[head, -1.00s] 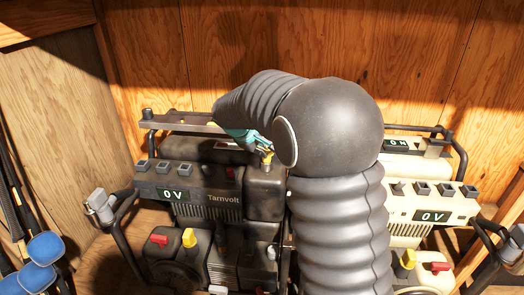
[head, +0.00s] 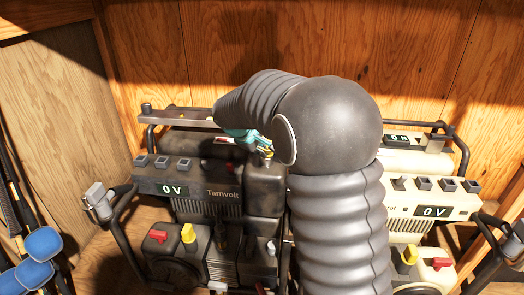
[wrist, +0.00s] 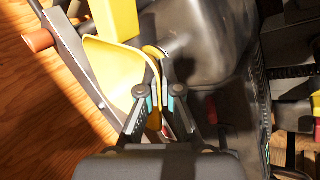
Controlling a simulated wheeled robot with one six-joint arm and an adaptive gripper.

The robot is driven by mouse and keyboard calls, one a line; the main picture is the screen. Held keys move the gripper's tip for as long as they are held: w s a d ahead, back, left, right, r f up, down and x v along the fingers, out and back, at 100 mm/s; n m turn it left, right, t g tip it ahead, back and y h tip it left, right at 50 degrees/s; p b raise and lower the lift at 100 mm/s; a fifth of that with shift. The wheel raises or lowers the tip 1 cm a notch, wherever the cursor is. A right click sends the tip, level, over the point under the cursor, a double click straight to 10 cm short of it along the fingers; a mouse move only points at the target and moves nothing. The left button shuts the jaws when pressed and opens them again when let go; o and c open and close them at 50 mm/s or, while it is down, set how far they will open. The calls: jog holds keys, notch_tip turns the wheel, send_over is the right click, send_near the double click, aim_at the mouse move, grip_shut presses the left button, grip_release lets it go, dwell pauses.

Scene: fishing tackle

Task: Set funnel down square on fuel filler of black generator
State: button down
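The black generator (head: 222,193), marked Tarnvolt and reading 0 V, stands left of centre in the head view. Its dark tank top also shows in the wrist view (wrist: 215,45). My gripper (head: 245,137) is above its back right part. In the wrist view my gripper's teal-tipped fingers (wrist: 160,105) are close together on a thin yellow wall. This looks like part of the yellow funnel (wrist: 112,68), whose open bowl lies left of the fingers.
A cream generator (head: 432,212) stands to the right, partly behind my arm. A grey bar (head: 180,117) runs along the black generator's back. Wooden walls (head: 300,40) close off the back and left. Blue-ended items (head: 42,243) stand at the lower left.

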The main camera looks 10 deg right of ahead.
jog(key=c, duration=1.8)
grip_release()
jog(key=shift+f, duration=0.35)
jog(key=shift+c, duration=0.2)
jog(key=o, duration=0.6)
jog(key=v, duration=1.2)
